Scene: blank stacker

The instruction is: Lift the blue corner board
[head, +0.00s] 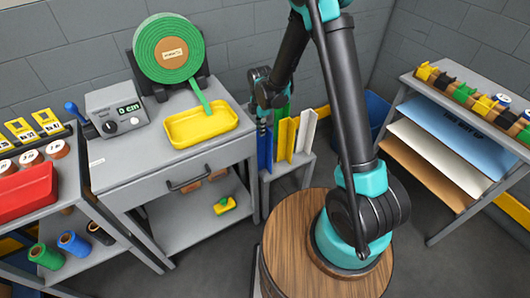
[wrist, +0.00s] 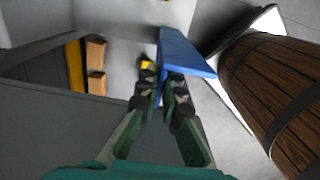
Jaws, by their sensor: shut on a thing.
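The blue corner board (head: 265,152) stands upright at the left end of a row of boards on a small grey stand (head: 300,166). My gripper (head: 263,112) is at its upper part, shut on it. In the wrist view, the fingertips (wrist: 161,80) close on the near end of the blue board (wrist: 184,50), which stretches away from them. Whether its lower end touches the stand cannot be told.
Green (head: 281,122), yellow (head: 287,138) and white (head: 306,130) boards stand close to the right. A grey drawer bench (head: 135,178) with a yellow tray (head: 202,138) is at left. A wooden barrel (head: 285,265) is in front; a sheet rack (head: 462,205) is right.

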